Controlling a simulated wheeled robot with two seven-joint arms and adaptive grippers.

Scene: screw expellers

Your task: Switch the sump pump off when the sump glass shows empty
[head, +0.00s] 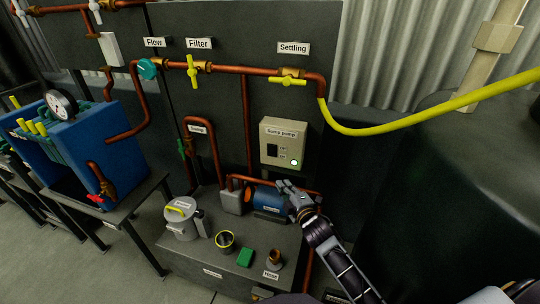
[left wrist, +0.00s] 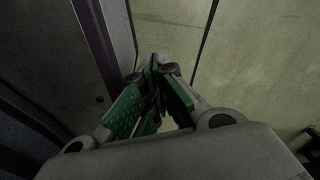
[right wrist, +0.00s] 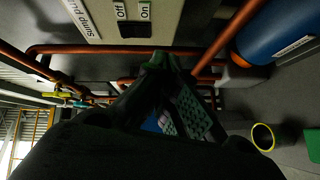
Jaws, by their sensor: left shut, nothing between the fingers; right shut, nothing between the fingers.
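The sump pump switch box (head: 284,143) is a beige panel on the dark wall, with a dark switch (head: 272,150) and a lit green lamp (head: 294,162). My right gripper (head: 284,186) is shut and empty, below the box and in front of the blue pump (head: 268,200). In the right wrist view the shut fingers (right wrist: 163,62) point toward the box's lower part (right wrist: 110,20), where the dark switch (right wrist: 134,29) shows; contact is not visible. A "Sump" label (head: 197,129) sits by a copper pipe; I cannot make out the sump glass level. My left gripper (left wrist: 155,75) is shut, seen only in its wrist view.
A grey bench carries a lidded pot (head: 182,220), a yellow-rimmed cup (head: 224,241), a green block (head: 245,257) and a brass fitting (head: 274,259). Copper pipes (head: 247,120) run around the box. A yellow hose (head: 400,124) and dark tank (head: 450,190) are at right.

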